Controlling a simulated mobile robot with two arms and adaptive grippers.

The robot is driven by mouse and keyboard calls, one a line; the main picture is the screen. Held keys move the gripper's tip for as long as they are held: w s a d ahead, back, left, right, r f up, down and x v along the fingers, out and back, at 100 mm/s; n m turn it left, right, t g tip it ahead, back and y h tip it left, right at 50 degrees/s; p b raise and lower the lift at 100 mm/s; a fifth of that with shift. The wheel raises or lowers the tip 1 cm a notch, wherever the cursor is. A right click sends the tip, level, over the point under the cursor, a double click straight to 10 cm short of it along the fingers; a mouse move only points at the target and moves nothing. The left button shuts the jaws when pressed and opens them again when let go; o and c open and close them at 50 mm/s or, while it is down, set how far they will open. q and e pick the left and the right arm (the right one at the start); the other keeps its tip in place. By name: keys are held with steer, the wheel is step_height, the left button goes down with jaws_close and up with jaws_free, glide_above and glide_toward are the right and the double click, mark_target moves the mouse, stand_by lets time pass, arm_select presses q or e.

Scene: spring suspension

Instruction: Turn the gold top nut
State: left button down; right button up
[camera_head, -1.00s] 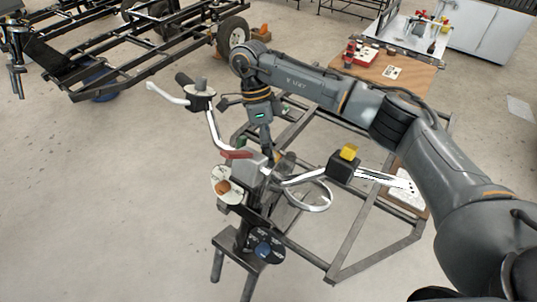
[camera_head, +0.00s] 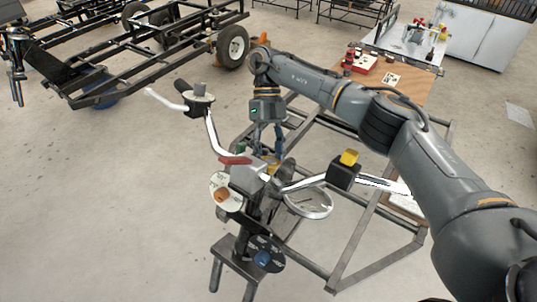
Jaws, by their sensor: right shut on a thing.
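The gold top nut (camera_head: 272,169) shows as a small yellowish patch at the top of the handlebar and spring assembly, mid-picture. It is mostly hidden by my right gripper and the parts around it. My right gripper (camera_head: 267,153) points down from above, with its fingertips at the nut and shut on it. The white handlebar (camera_head: 214,132) runs up to the left of it, with a red piece (camera_head: 235,160) beside the gripper. My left gripper (camera_head: 17,85) hangs at the far left edge, away from the assembly. Its finger opening is too small to tell.
A black box with a yellow top (camera_head: 347,160) sits on the right handlebar, under my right arm. A grey metal frame (camera_head: 345,262) surrounds the assembly's right side. A black wheeled chassis (camera_head: 150,62) stands at back left. The floor at lower left is clear.

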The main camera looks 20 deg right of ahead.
mark_target(270, 159)
steer(key=shift+s+d+f+m+y+p, duration=0.2)
steer(key=shift+m+y, duration=0.25)
steer(key=shift+m, duration=0.7)
steer(key=shift+w+a+f+m+y+p, duration=0.1)
steer(key=shift+m+y+p, duration=0.3)
steer(key=shift+m, duration=0.75)
steer(key=o, duration=1.2)
steer(key=shift+r, duration=0.1)
step_height(270, 159, up, 10)
steer(key=shift+r, duration=0.1)
